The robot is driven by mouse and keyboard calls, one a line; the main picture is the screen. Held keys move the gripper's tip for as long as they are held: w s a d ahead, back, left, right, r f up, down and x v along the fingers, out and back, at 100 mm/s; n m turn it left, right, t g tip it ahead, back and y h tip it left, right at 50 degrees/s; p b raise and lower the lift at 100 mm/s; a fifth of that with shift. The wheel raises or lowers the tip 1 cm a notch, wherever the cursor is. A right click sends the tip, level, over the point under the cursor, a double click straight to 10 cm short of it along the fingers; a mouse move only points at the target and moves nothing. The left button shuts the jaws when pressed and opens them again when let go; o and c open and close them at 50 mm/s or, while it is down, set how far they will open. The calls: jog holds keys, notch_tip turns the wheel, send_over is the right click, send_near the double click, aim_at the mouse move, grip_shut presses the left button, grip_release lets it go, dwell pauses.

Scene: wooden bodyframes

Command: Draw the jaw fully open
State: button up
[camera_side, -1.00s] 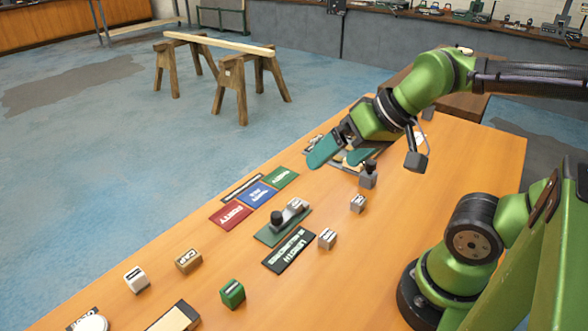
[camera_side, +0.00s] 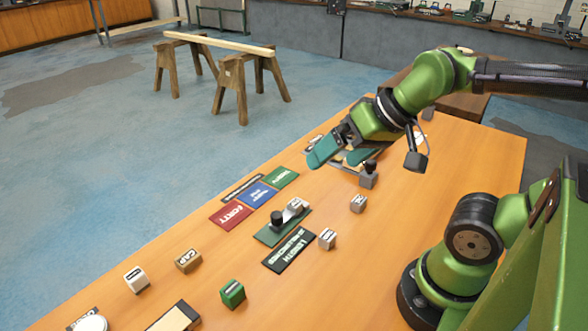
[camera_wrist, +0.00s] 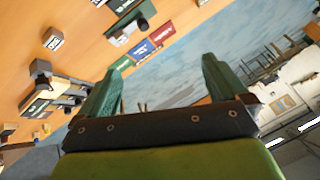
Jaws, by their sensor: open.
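My gripper (camera_side: 338,161) hangs above the far part of the bench with its teal fingers apart. In the wrist view, the gap between the fingertips (camera_wrist: 161,68) is empty. A metal fixture with a dark knobbed post on a grey block (camera_side: 368,180) stands just right of and below the fingers in the side view. It is partly hidden by them. In the wrist view, this fixture (camera_wrist: 42,88) lies left of the left finger, apart from it. I cannot tell how far its jaw is open.
A green-based device with a black knob (camera_side: 277,218) sits nearer on the bench (camera_side: 330,290). Red (camera_side: 230,216), blue (camera_side: 257,194) and green (camera_side: 281,178) cards lie beyond it. Several small blocks stand around, including a grey one (camera_side: 358,203). Sawhorses (camera_side: 240,95) stand on the floor.

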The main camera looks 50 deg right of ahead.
aim_at(276, 214)
jog(key=shift+c, duration=1)
jog(key=shift+w+f, duration=0.1)
jog(key=shift+f, duration=0.3)
jog(key=shift+c, duration=1.2)
jog(key=w+f+g, duration=0.1)
jog(key=w+g, duration=0.1)
jog(key=w, duration=0.3)
jog(key=w+f+g+h, duration=0.1)
jog(key=w+g, duration=0.1)
jog(key=w, duration=0.3)
jog(key=w+f+n+g+h, duration=0.1)
jog(key=w+g, duration=0.2)
jog(key=w, duration=0.2)
jog(key=shift+w+a+f, duration=0.1)
jog(key=shift+a+f, duration=0.1)
jog(key=shift+f, duration=0.15)
jog(key=c, duration=0.4)
notch_tip(276, 214, down, 16)
jog(key=shift+f, duration=0.15)
